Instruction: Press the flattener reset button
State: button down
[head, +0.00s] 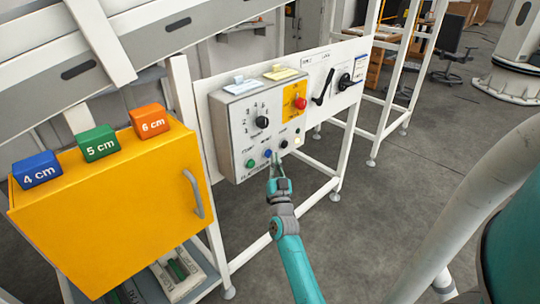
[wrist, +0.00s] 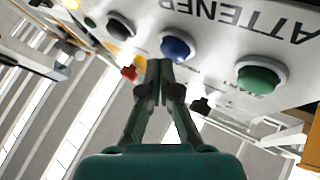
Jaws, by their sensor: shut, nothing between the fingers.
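The flattener control box (head: 235,125) is a light grey panel on the white frame. The small labels are too blurred to show which is reset. My gripper (head: 277,160) is shut and empty, in front of the panel's lower edge near the blue button. In the wrist view the panel is upside down, and my closed fingertips (wrist: 158,68) appear just beside the blue button (wrist: 176,46). I cannot tell whether they touch.
A red mushroom button (head: 300,103) on a yellow plate and a black rotary knob (head: 262,122) are higher on the panel. A yellow cabinet (head: 110,215) with a handle and labelled blocks on top stands at left. Grey floor is open at right.

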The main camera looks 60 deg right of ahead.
jog(key=shift+w+d, duration=0.15)
jog(key=shift+w, duration=0.35)
dwell(0.8)
jog(key=shift+s, duration=0.1)
dwell(0.3)
jog(key=shift+s+a, duration=0.25)
jog(key=shift+s, duration=0.55)
jog(key=shift+s+a, duration=0.2)
jog(key=shift+s, duration=0.6)
jog(key=shift+s+a, duration=0.15)
jog(key=shift+s, duration=0.7)
jog(key=shift+s+a, duration=0.2)
jog(key=shift+s, duration=0.6)
